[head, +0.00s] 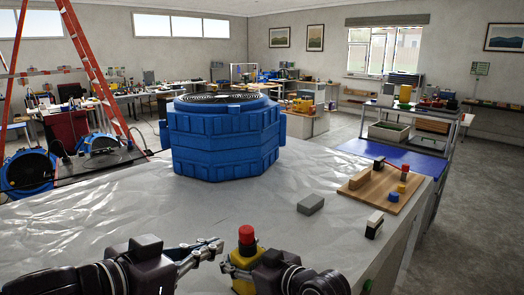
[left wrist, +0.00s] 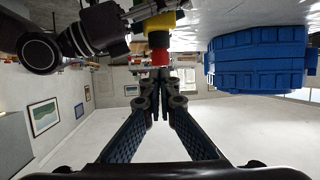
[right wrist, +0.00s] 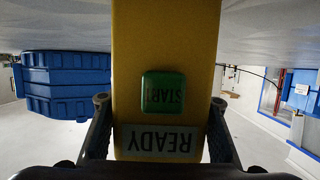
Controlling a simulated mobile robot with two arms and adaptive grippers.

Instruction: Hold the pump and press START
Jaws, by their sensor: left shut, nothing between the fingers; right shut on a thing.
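The pump is a yellow body with a black collar and a red top (head: 247,236). It stands roughly upright at the near edge of the head view. My right gripper (head: 246,262) is shut on its yellow body. In the right wrist view the pump's yellow face (right wrist: 165,50) fills the middle between my fingers, with a green START button (right wrist: 163,93) and a READY label (right wrist: 160,140), both upside down. My left gripper (head: 215,246) is shut and empty, just left of the pump. In the left wrist view its closed fingertips (left wrist: 158,78) appear close to the red top (left wrist: 159,57); contact is unclear.
A large blue round machine (head: 222,140) stands on the sheet-covered table (head: 110,215). A grey block (head: 311,204), a wooden board (head: 385,190) with small blocks, and a black-and-white item (head: 374,225) lie to the right. The sheet's middle is clear.

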